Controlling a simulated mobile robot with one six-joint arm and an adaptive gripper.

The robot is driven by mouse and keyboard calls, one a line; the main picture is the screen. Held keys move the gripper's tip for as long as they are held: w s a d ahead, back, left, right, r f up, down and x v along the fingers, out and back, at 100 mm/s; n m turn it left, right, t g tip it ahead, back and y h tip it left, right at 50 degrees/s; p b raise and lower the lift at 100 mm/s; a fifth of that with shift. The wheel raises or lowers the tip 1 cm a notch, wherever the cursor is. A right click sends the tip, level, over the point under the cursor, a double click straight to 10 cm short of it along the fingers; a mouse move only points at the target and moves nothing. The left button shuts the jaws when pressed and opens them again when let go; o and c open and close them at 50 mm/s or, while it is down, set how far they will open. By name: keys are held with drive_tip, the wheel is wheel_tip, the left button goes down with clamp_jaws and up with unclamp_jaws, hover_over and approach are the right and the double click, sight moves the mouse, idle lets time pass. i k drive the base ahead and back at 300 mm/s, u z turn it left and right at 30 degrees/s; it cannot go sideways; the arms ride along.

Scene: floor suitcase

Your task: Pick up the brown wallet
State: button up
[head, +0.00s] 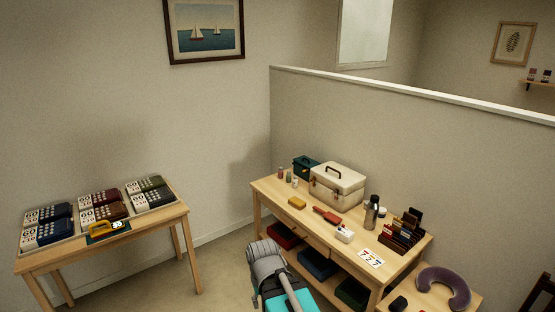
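No single brown wallet can be told apart for sure at this size. A stepped rack (403,236) at the right end of the long wooden table holds several upright, wallet-like pieces in dark brown, red-brown and dark red. Part of my own arm, grey and teal, rises at the bottom centre, in front of the table. My gripper is not in view, so its opening and anything in it are hidden.
The long table (282,208) also bears a cream case (337,185), a teal box (305,168), a dark bottle (371,212), a red item (327,214) and a number card (371,259). A neck pillow (446,288) lies at right. Floor (215,272) is clear between tables.

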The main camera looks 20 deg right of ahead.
sight(409, 220)
drive_tip(key=z, duration=0.25)
drive_tip(key=i, duration=0.55)
drive_tip(key=z, duration=1)
drive_tip(key=i, duration=0.95)
drive_tip(key=z, duration=0.5)
drive_tip(key=k, duration=0.9)
drive_tip(key=z, duration=0.15)
drive_tip(key=i, duration=0.25)
